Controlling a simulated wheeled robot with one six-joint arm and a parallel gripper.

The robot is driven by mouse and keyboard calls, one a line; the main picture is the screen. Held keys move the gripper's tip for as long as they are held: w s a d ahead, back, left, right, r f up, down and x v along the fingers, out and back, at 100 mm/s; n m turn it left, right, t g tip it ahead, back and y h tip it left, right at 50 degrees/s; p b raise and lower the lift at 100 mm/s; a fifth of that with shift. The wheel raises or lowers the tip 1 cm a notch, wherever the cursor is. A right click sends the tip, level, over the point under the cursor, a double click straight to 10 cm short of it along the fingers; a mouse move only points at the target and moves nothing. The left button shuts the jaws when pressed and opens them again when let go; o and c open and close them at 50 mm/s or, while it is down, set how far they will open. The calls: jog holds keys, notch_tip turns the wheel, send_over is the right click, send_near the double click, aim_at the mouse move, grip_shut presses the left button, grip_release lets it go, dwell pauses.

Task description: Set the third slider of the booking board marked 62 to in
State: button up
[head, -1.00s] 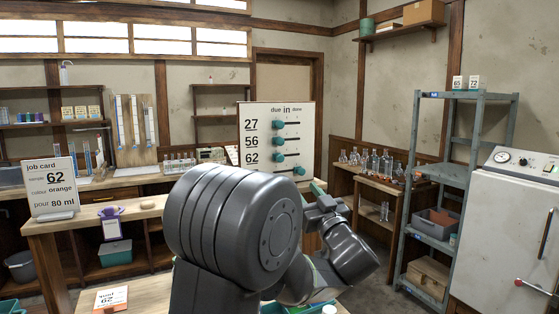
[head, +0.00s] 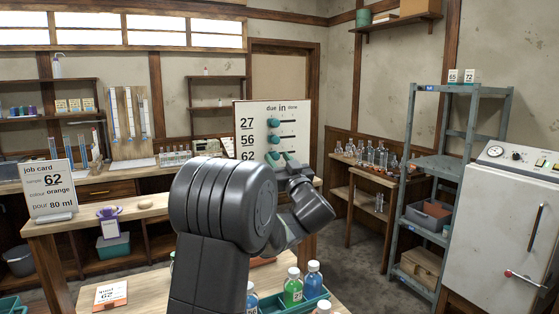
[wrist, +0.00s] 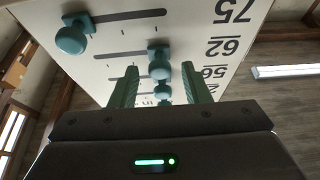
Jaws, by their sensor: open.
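The booking board (head: 262,112) stands upright on the bench in the head view, with rows 27, 56 and 62 readable and columns due, in and done. In the wrist view the board (wrist: 195,30) appears upside down, with row 75 too. The row 62 slider knob (wrist: 159,70) is teal and sits at the due end of its slot. The row 75 knob (wrist: 71,40) is at the opposite, done end. My gripper (wrist: 160,72) is open, its teal fingers on either side of the row 62 knob in the picture; contact cannot be told.
The row 27 knob (head: 273,123) and row 56 knob (head: 274,139) are at due. The job card (head: 48,188) stands on the bench at left. Bottles (head: 292,287) stand in a green tray in front. A shelf rack (head: 462,90) is at right.

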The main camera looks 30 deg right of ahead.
jog(key=shift+c, duration=0.2)
grip_shut()
jog(key=shift+s+d+p, duration=0.2)
jog(key=shift+d+p, duration=0.15)
jog(key=shift+d, duration=1.55)
jog(key=shift+a, duration=0.1)
jog(key=shift+o, duration=0.2)
grip_release()
jog(key=b+v, duration=0.3)
jog(key=v, duration=1.1)
jog(key=shift+w+r, duration=0.1)
jog(key=shift+w, duration=0.05)
